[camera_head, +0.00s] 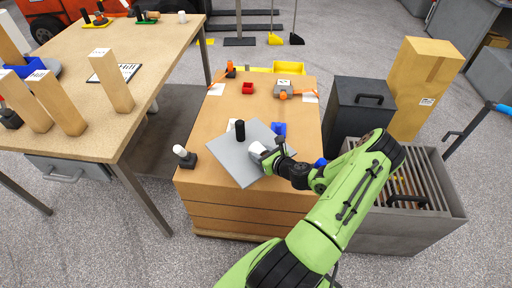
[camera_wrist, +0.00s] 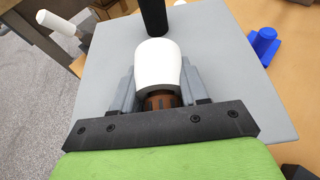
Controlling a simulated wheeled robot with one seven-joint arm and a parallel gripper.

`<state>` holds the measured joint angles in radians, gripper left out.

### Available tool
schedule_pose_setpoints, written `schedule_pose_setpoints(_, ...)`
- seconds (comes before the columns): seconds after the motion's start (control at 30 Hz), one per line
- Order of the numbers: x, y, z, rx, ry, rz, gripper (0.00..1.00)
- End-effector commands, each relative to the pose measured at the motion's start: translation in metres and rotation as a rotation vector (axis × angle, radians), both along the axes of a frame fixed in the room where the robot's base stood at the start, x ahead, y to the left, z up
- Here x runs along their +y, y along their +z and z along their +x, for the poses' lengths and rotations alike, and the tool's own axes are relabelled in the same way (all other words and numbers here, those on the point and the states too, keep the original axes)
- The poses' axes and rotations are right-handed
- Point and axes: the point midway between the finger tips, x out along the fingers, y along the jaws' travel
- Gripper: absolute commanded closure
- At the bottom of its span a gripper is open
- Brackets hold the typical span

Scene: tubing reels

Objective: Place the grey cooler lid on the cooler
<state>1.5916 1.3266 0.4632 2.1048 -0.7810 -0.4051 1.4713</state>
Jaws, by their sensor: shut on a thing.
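A flat, square grey panel (camera_head: 235,163), which looks like the grey cooler lid, is over the wooden block table; it also fills the middle of the wrist view (camera_wrist: 110,65). My gripper (camera_head: 268,151) is shut on a white rounded knob with a brown base (camera_wrist: 158,68), above the panel's right part. A finger shows on each side of the knob. Whether the knob is fixed to the panel, and whether the panel touches the table, I cannot tell. A black cylinder (camera_head: 240,130) shows at the panel's far part. No cooler is clearly identifiable; a grey slatted bin (camera_head: 446,208) stands at right.
The wooden block table (camera_head: 215,119) holds a red part (camera_head: 247,88), a blue part (camera_head: 278,128) and a white-topped black piece (camera_head: 184,156). A dark box with a handle (camera_head: 350,115) and a tall carton (camera_head: 420,85) stand to the right. A workbench (camera_head: 165,45) is at left.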

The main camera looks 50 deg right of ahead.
Motion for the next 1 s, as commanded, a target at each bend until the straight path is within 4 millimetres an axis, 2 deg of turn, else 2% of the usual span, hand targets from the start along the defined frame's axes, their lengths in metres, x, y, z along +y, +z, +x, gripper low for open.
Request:
schedule_pose_setpoints(0.03,0.000,-0.015,0.000,-0.001,-0.002,0.005,0.99)
schedule_pose_setpoints(0.13,0.001,-0.040,0.000,-0.001,-0.001,0.004,0.99)
schedule_pose_setpoints(0.47,0.001,-0.091,0.000,0.000,0.000,0.003,0.99)
schedule_pose_setpoints(0.8,0.001,-0.096,0.000,0.000,0.002,0.001,0.99)
schedule_pose_setpoints(0.83,0.001,-0.096,0.000,0.002,0.002,0.001,0.53)
schedule_pose_setpoints(1.0,0.001,-0.096,0.000,0.002,0.003,0.000,0.31)
